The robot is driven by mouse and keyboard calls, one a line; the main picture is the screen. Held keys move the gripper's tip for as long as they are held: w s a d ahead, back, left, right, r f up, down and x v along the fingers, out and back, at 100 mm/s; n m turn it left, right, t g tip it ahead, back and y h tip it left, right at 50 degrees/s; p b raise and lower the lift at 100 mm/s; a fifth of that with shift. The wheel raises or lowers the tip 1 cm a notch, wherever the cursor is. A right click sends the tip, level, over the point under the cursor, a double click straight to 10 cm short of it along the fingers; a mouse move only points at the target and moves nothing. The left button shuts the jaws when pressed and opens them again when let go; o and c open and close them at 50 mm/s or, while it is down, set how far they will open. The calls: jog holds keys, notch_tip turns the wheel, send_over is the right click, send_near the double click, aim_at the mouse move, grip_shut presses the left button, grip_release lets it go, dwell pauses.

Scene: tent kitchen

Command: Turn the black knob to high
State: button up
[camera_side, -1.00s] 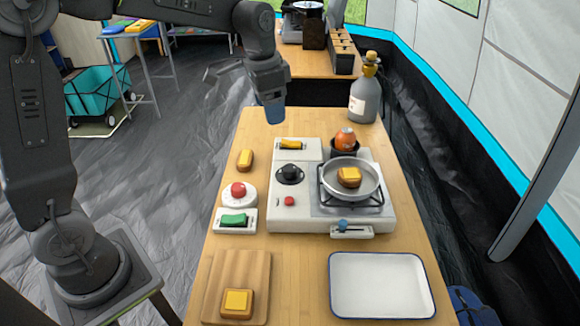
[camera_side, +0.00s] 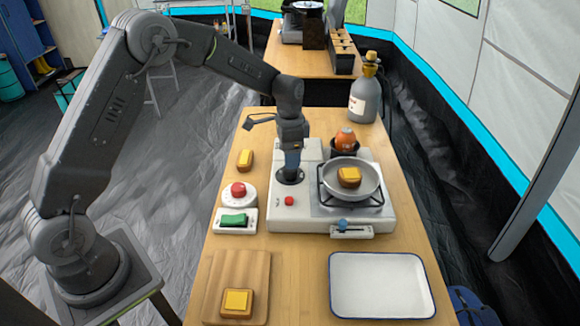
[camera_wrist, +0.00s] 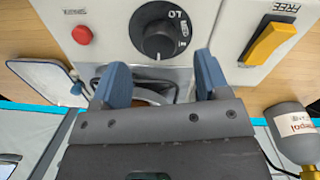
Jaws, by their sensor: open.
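The black knob (camera_wrist: 161,32) is on the white stove (camera_wrist: 112,20) in the wrist view. Its dial plate has markings, including "LO", and a pale pointer line on the knob faces the gripper side. My gripper (camera_wrist: 160,75) is open, with its two blue fingers spread to either side of the knob's line and apart from it in that view. In the side view my gripper (camera_side: 291,172) is low over the knob's place on the stove (camera_side: 310,212) and hides most of the knob. The dark dial plate (camera_side: 290,180) shows around the fingertips.
A red button (camera_side: 289,201) is close to the gripper. A pan (camera_side: 352,178) with a yellow-topped piece stands on the burner at right. A yellow switch (camera_wrist: 270,45) labelled "FREE" is beside the dial. A grey bottle (camera_side: 364,98) stands behind. A white tray (camera_side: 382,310) lies in front.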

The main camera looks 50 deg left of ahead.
aim_at(290, 171)
jog(key=shift+s+d+f, duration=0.1)
jog(key=shift+d+f, duration=0.05)
jog(key=shift+f, duration=2.2)
jog(key=c, duration=0.9)
